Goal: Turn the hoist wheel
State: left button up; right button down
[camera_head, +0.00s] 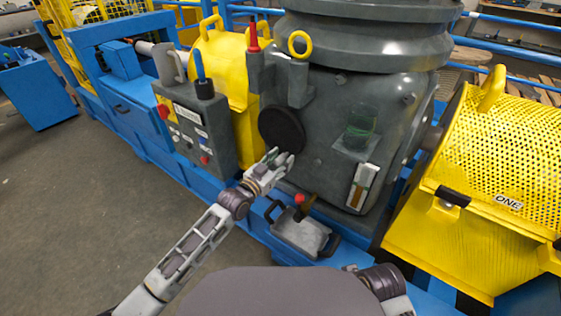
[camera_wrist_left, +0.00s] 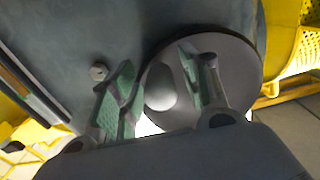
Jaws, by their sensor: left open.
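The hoist wheel looks to be the dark round disc (camera_head: 282,130) on the front of the grey machine housing. In the left wrist view the disc (camera_wrist_left: 232,62) fills the middle right, with a pale rounded hub (camera_wrist_left: 161,88) near its left part. My left gripper (camera_head: 280,158) is at the disc's lower edge in the head view. In the left wrist view its green-padded fingers (camera_wrist_left: 160,95) are apart, with the hub showing between them. I cannot tell whether either finger touches the disc. My right gripper is not in view; only part of my right arm shows at the bottom.
A control box (camera_head: 195,128) with buttons stands left of the disc. A grey pedal-like box (camera_head: 300,235) with a red-tipped lever sits below. A yellow perforated guard (camera_head: 500,150) is at the right. Open floor (camera_head: 70,210) lies at the left.

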pick_arm(q)
jog(key=shift+c, duration=0.7)
grip_shut()
jog(key=shift+w+a, duration=0.1)
